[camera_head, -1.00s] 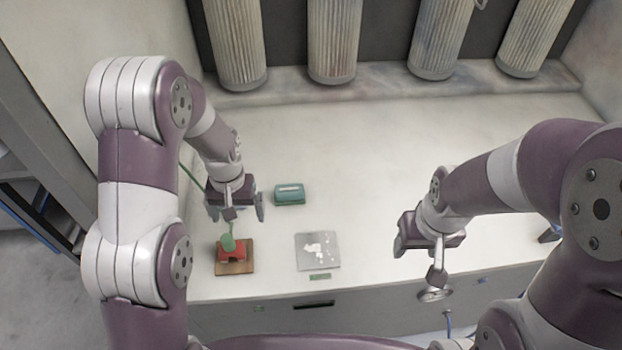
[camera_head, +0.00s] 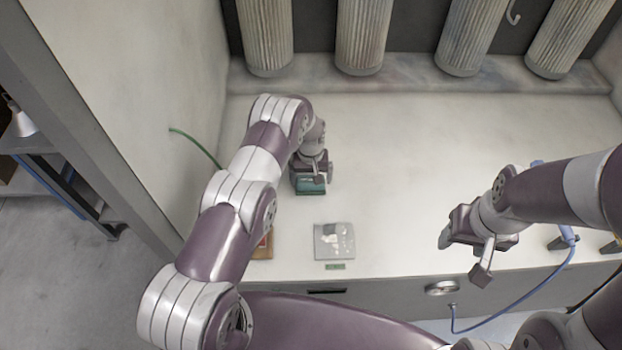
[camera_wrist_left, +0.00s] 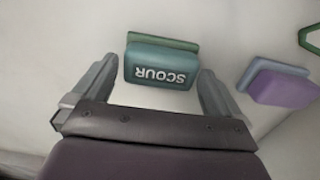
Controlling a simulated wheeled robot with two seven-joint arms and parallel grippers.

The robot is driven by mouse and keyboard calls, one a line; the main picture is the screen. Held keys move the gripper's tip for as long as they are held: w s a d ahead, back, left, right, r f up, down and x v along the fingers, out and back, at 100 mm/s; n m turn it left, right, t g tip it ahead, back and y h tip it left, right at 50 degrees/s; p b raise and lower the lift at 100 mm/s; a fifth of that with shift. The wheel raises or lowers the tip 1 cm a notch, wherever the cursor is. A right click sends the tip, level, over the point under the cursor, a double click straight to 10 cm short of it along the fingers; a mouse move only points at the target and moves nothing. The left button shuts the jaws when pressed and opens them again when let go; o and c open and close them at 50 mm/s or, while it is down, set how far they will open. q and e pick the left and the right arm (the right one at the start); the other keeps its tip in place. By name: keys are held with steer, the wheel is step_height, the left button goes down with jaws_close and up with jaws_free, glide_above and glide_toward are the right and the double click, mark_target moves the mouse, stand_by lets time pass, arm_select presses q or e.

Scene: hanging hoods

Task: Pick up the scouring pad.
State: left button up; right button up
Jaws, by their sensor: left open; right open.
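The scouring pad is a teal block with a green layer and a white "SCOUR" label, seen in the left wrist view (camera_wrist_left: 160,66). In the head view the pad (camera_head: 311,187) lies on the white worktop, partly hidden by my left gripper. My left gripper (camera_head: 313,176) is open above the pad. In the left wrist view its fingers stand on either side of the pad, with gaps showing; contact is not seen. My right gripper (camera_head: 466,252) is open and empty over the front edge, far right of the pad.
A purple and blue block (camera_wrist_left: 279,86) lies right of the pad in the wrist view. A grey plate with white bits (camera_head: 334,241) lies nearer the front. A red item on a brown board (camera_head: 263,247) is mostly hidden by my left arm. Ribbed columns (camera_head: 363,35) hang behind.

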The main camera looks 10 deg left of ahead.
arm_select(q)
steer(key=shift+f, duration=0.4)
steer(key=shift+a+f, duration=0.1)
steer(key=shift+f, duration=0.15)
steer(key=shift+w, duration=0.1)
steer(key=c, duration=0.7)
steer(key=shift+r, duration=0.1)
steer(key=shift+c, duration=0.2)
steer(key=shift+r, duration=0.1)
